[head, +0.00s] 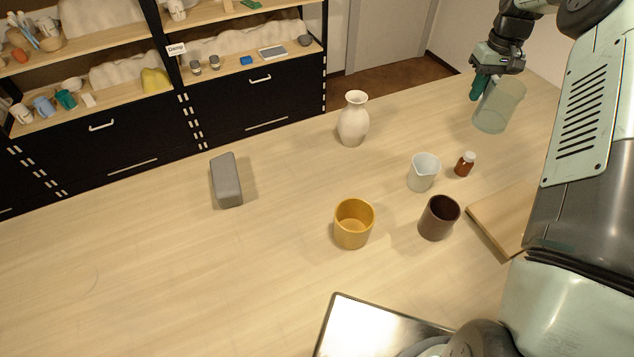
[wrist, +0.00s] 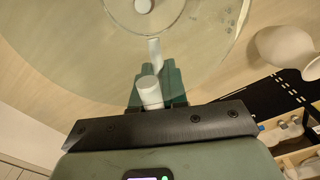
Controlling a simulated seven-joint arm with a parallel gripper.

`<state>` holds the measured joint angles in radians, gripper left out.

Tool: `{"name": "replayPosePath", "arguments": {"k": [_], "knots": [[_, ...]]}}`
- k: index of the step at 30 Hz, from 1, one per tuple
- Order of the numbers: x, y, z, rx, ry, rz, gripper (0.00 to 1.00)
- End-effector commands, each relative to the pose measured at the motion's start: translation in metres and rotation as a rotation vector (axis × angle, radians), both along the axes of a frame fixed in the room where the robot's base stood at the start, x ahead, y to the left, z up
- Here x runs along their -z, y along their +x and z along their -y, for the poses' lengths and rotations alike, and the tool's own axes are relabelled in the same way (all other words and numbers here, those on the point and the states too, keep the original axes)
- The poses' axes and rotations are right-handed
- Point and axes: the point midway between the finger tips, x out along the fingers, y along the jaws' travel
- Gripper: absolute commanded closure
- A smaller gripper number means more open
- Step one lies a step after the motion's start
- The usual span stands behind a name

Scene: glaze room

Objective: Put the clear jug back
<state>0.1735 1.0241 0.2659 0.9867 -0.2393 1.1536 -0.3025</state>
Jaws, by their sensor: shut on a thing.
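The clear jug (head: 501,107) is a see-through, greenish vessel at the upper right in the head view. My gripper (head: 476,88) is shut on it at its upper left side. The jug leans slightly in the picture; I cannot tell whether its base touches the table. In the wrist view the jug (wrist: 85,62) shows as a wide, clear round shape across the top, and my gripper (wrist: 151,72) is at its edge. The exact grip is partly hidden by the fingers.
On the table (head: 130,265) stand a white vase (head: 353,122), a pale beaker (head: 422,173), a brown bottle (head: 465,165), a dark brown cup (head: 438,218), a yellow pot (head: 353,224) and a grey block (head: 226,180). A board (head: 499,222) lies right. The table's left is clear.

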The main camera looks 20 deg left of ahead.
Motion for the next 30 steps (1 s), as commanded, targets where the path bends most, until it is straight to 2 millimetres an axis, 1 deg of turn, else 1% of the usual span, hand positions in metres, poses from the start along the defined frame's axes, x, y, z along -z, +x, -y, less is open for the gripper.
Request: {"name": "replayPosePath", "arguments": {"k": [1,6,11,16,23,26,29,30], "knots": [[-0.006,0.001,0.000,0.000,-0.001,0.004,1.00],[-0.022,0.000,-0.002,-0.002,-0.001,0.001,1.00],[-0.021,-0.001,-0.021,-0.022,-0.001,0.001,1.00],[-0.021,-0.003,-0.046,-0.046,-0.001,0.003,1.00],[-0.021,-0.011,-0.098,-0.098,0.000,0.007,1.00],[-0.021,-0.018,-0.125,-0.127,0.000,0.010,1.00],[-0.021,-0.027,-0.157,-0.159,0.001,0.011,1.00],[-0.021,-0.032,-0.172,-0.175,0.000,0.013,1.00]]}}
